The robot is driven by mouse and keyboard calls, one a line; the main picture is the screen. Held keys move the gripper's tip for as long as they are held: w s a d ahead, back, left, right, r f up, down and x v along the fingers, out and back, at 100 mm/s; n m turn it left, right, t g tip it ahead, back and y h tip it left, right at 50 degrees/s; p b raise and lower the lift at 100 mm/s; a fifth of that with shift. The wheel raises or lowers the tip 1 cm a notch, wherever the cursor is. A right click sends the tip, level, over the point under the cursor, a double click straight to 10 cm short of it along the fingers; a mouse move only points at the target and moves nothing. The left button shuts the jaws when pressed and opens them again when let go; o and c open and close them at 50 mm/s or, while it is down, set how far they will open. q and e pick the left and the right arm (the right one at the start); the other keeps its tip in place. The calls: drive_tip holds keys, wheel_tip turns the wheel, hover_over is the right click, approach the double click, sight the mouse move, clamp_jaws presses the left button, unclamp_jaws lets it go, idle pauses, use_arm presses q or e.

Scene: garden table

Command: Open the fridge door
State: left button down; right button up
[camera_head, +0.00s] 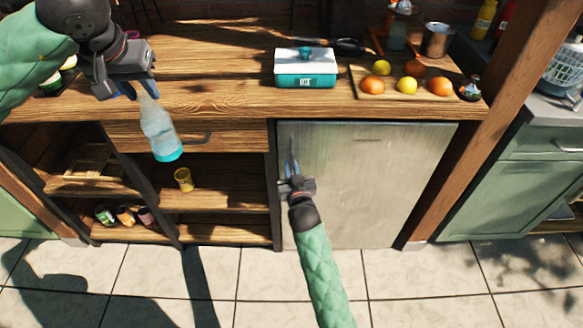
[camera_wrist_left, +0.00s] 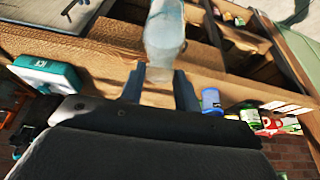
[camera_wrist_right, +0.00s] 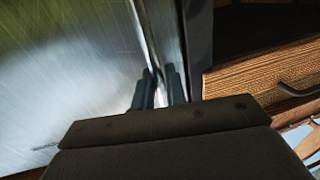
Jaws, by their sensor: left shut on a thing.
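The fridge (camera_head: 385,185) is a brushed steel front under the counter, and its door looks shut. Its upright handle (camera_head: 289,150) runs along the door's left side. My right gripper (camera_head: 291,180) is at the handle; in the right wrist view its fingers (camera_wrist_right: 159,90) stand either side of the handle (camera_wrist_right: 150,35), with a narrow gap between them. I cannot tell whether they press on it. The bottle also shows in the left wrist view (camera_wrist_left: 164,35).
On the wooden counter (camera_head: 215,85) are a teal and white box (camera_head: 305,68) and a board with fruit (camera_head: 378,102). Open shelves with a yellow cup (camera_head: 183,180) stand left of the fridge. A wooden post (camera_head: 470,140) stands to its right. The tiled floor in front is clear.

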clamp_jaws()
drive_tip(key=shift+s, duration=0.15)
